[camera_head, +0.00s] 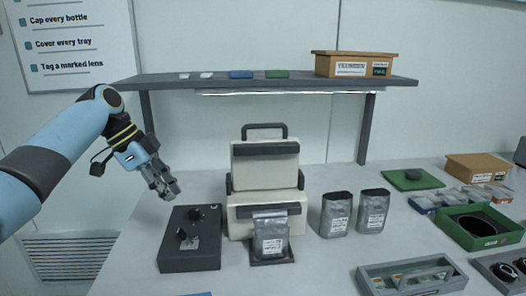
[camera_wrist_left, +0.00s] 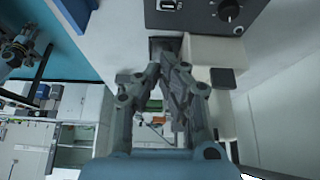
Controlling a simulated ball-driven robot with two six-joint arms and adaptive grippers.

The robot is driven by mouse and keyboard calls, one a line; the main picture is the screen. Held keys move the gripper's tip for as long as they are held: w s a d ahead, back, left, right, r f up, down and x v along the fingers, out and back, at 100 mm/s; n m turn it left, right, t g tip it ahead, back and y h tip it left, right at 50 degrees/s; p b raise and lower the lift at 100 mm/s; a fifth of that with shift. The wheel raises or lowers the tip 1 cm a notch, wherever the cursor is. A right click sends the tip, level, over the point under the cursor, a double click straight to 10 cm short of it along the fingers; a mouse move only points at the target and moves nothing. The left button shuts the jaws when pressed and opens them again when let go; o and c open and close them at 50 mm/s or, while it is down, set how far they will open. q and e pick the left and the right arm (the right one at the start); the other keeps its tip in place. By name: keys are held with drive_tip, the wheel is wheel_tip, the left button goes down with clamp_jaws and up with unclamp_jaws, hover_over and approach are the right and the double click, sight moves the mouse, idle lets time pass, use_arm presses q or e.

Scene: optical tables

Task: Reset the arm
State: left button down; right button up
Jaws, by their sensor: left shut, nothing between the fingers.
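My left arm (camera_head: 60,160) comes in from the left in the head view. Its gripper (camera_head: 170,191) hangs above the left part of the table, just up and left of a dark box with knobs. The fingers point down and to the right and hold nothing. In the left wrist view the gripper (camera_wrist_left: 168,72) shows its fingers closed together, with nothing between them. My right gripper is not seen in the head view.
The dark knobbed box (camera_head: 190,250) stands nearest the gripper. A cream case (camera_head: 264,165), silver pouches (camera_head: 336,215) and a green tray (camera_head: 480,214) are further right. A shelf (camera_head: 300,82) spans the back. Bare table lies left of the box.

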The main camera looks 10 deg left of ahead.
use_arm(q)
drive_tip(key=s+d+f+n+y, duration=0.1)
drive_tip(key=s+f+n+y, duration=0.15)
drive_tip(key=s+f, duration=0.4)
drive_tip(key=s+d+f+n+y, duration=0.1)
drive_tip(key=s+f+n, duration=0.25)
drive_tip(key=s, duration=0.55)
drive_tip(key=s+r+n+t+y, duration=0.3)
drive_tip(key=s+n, duration=0.5)
drive_tip(key=s, duration=1.2)
drive_tip(key=s+a+f+g+b, duration=0.15)
drive_tip(key=f+b, duration=0.35)
drive_tip(key=f, duration=1.3)
drive_tip(key=s+a+f+g+b, duration=0.15)
drive_tip(key=f+b, duration=0.25)
drive_tip(key=f, duration=1.5)
drive_tip(key=s+f+b, duration=0.6)
drive_tip(key=s+f, duration=1.1)
drive_tip(key=f, duration=0.2)
drive_tip(key=shift+a+f+g, duration=0.25)
drive_tip(key=shift+a+g, duration=0.05)
drive_tip(key=shift+a, duration=0.1)
